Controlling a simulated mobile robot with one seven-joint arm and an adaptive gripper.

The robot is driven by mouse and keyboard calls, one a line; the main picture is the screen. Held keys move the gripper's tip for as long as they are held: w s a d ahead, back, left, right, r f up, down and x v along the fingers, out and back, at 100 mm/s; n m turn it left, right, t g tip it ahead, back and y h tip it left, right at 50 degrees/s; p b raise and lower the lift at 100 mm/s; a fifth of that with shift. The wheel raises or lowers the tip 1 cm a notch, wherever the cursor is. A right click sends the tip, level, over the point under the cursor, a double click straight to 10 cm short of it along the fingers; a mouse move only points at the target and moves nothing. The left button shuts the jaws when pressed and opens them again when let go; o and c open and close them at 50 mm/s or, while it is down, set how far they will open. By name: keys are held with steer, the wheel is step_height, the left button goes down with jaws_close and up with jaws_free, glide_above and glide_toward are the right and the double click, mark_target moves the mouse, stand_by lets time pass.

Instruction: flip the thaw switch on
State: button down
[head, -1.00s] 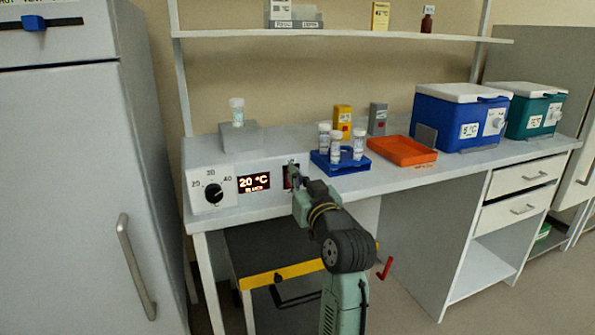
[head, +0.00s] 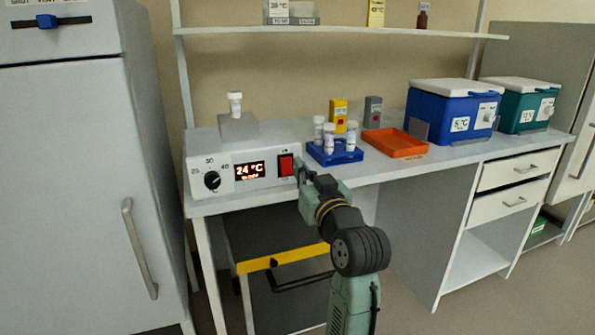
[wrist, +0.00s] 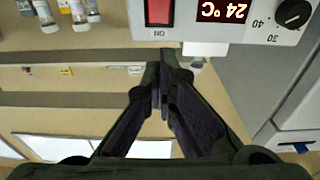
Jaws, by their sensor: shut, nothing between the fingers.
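The thaw switch (head: 286,165) is a red rocker in a black frame on the front of a white control box (head: 226,189). In the wrist view the switch (wrist: 159,12) is at the top edge, partly cut off, with a small ON label beside it; the picture is upside down. Its rocker position is hard to tell. The lit display (head: 250,170) reads 24 °C; its small lower line is unclear. My gripper (head: 300,168) is shut and empty, just right of the switch in the head view. In the wrist view its fingertips (wrist: 168,58) appear apart from the switch.
A dial (head: 212,181) sits left of the display. A blue rack (head: 335,157) with capped vials stands close to the right of the box. An orange tray (head: 396,143) and a blue cooler (head: 450,114) are farther right. A capped vial stands on a grey block (head: 238,127) behind.

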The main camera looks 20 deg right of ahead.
steer(key=shift+s+r+b, duration=0.1)
steer(key=shift+s+r, duration=0.1)
steer(key=shift+s, duration=0.65)
steer(key=shift+s+r+b, duration=0.1)
steer(key=shift+s+r, duration=0.05)
steer(key=shift+s, duration=0.75)
steer(key=shift+s+r+b, duration=0.1)
steer(key=shift+s+r, duration=0.1)
steer(key=shift+s, duration=0.65)
